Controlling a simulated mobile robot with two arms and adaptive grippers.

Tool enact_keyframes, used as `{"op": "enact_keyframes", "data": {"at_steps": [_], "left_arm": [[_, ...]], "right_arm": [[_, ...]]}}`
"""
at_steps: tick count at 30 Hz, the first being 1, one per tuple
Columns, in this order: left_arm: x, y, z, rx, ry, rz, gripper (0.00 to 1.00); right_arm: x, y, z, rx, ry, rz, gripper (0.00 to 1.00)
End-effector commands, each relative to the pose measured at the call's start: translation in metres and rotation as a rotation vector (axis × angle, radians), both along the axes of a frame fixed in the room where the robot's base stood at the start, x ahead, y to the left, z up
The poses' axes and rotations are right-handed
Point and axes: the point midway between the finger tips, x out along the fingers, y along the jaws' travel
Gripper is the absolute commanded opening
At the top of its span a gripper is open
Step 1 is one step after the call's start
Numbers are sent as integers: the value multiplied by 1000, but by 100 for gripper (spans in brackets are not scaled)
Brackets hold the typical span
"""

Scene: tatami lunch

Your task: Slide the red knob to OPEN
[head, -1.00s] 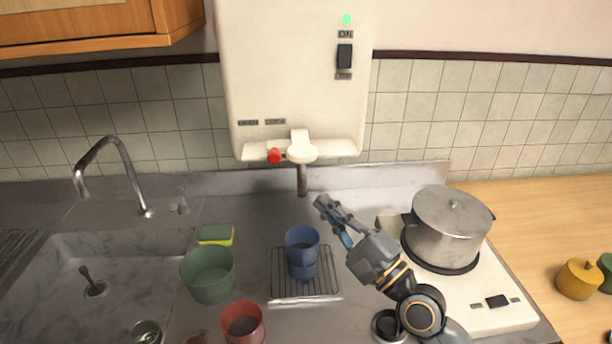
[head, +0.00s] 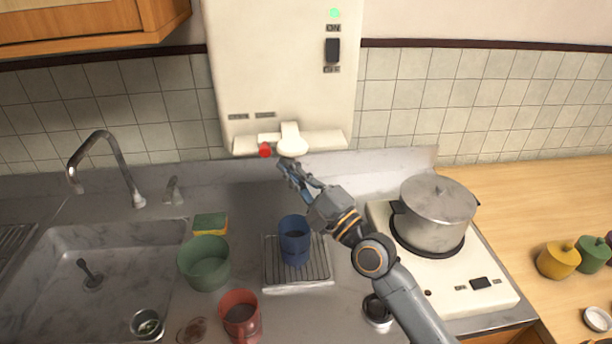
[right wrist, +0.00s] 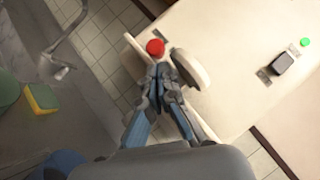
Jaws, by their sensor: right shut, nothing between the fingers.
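The red knob (head: 265,150) sits at the left on the lower ledge of the white wall heater (head: 285,70), left of a round white spout cap (head: 292,146). Two small labels are above the ledge; their words are too small to read. My right gripper (head: 284,165) is shut and empty, just below and right of the knob. In the right wrist view its fingertips (right wrist: 161,68) point at the red knob (right wrist: 155,47), close below it in the picture; I cannot tell whether they touch. My left gripper is not in view.
A blue cup (head: 294,240) stands on a wire rack (head: 298,285) below the heater. A green bowl (head: 204,262), a sponge (head: 210,224) and a red mug (head: 240,314) stand left. A steel pot (head: 437,210) is on the stove at right.

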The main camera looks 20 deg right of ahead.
Motion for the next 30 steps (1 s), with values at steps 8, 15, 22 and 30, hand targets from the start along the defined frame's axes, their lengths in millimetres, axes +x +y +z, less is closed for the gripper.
{"op": "enact_keyframes", "data": {"at_steps": [8, 15, 22, 30], "left_arm": [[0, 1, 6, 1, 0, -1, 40], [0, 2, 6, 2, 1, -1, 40], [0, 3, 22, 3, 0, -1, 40], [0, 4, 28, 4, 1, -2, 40]], "right_arm": [[16, 6, 5, 0, 0, -1, 0], [16, 6, 5, 1, 0, 0, 0], [24, 32, 10, 6, 1, 2, 0], [32, 61, 6, 1, 0, 0, 0]]}}
